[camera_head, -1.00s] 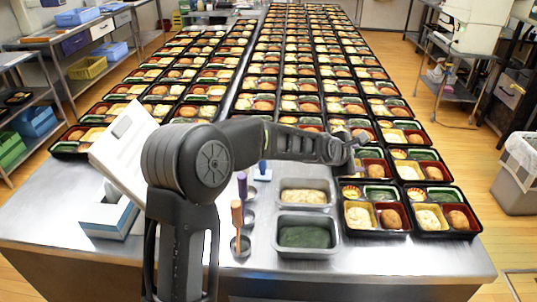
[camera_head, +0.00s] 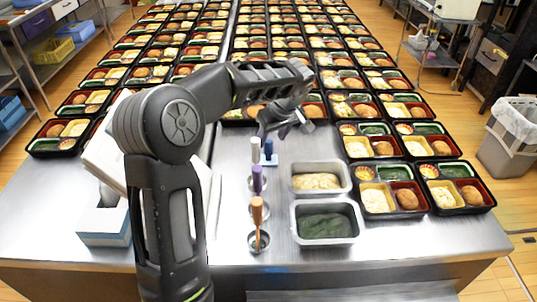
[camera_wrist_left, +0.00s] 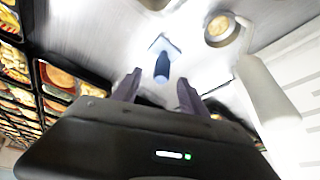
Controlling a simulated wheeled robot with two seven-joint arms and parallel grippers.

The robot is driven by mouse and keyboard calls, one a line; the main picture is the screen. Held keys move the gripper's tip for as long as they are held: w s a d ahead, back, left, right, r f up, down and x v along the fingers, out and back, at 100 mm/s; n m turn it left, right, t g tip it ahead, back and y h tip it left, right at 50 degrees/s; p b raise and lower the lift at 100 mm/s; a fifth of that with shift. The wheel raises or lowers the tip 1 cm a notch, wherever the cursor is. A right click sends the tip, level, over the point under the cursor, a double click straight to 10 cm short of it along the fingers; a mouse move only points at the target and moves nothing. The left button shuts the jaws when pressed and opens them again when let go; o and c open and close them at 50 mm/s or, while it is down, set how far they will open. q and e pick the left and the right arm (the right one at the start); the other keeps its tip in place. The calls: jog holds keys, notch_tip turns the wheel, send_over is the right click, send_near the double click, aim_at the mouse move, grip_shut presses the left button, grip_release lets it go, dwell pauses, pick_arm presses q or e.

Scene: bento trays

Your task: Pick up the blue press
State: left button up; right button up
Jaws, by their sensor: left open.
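My left gripper (camera_head: 284,128) is above and close to the press, open and empty, with fingers (camera_wrist_left: 158,84) spread. Nothing touches the press that I can see. My right gripper is in neither view.
A pan of yellowish food (camera_head: 317,193) and a pan of green food (camera_head: 356,236) sit to the right. Rows of bento trays (camera_head: 427,210) fill the right and back.

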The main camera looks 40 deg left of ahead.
aim_at(267, 149)
pick_arm(q)
jog(key=shift+x, duration=1.05)
jog(key=shift+a+f+p, duration=0.1)
jog(key=shift+f+p, duration=0.15)
jog(key=shift+p, duration=0.05)
jog(key=p+x, duration=0.1)
jog(key=x, duration=0.3)
jog(key=shift+a+f, duration=0.1)
jog(key=shift+f, duration=0.25)
jog(key=shift+c, duration=0.2)
grip_shut()
